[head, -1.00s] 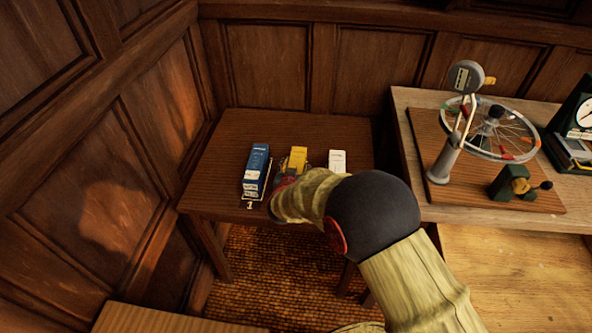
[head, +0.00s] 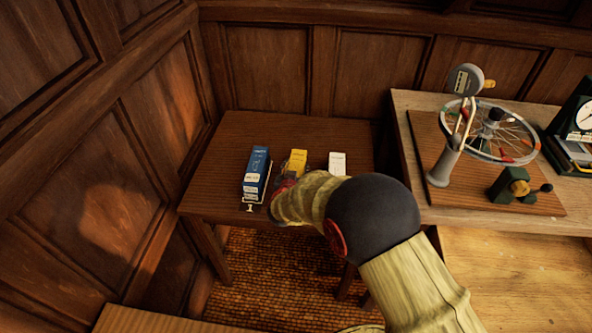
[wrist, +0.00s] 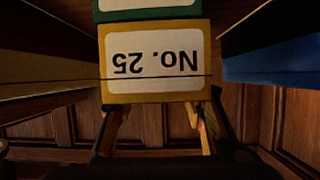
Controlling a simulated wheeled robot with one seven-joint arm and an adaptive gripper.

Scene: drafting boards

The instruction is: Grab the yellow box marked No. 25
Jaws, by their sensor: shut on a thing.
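The yellow box marked No. 25 (wrist: 155,62) fills the middle of the wrist view, its label upside down there. A green box (wrist: 150,10) with a white label touches it, at the top edge of that view. In the head view the yellow box (head: 298,160) lies on the small dark table, between a blue stack and a white box. My gripper (wrist: 158,112) is shut on the yellow box, with one finger at each side. In the head view my gripper (head: 284,184) is mostly hidden by my own wrist.
The blue stack (head: 256,174) stands close on the left, and the white box (head: 337,162) on the right. The dark table (head: 235,128) is bare behind them. A lighter bench (head: 405,100) at the right carries a spoked wheel (head: 490,130) on a stand.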

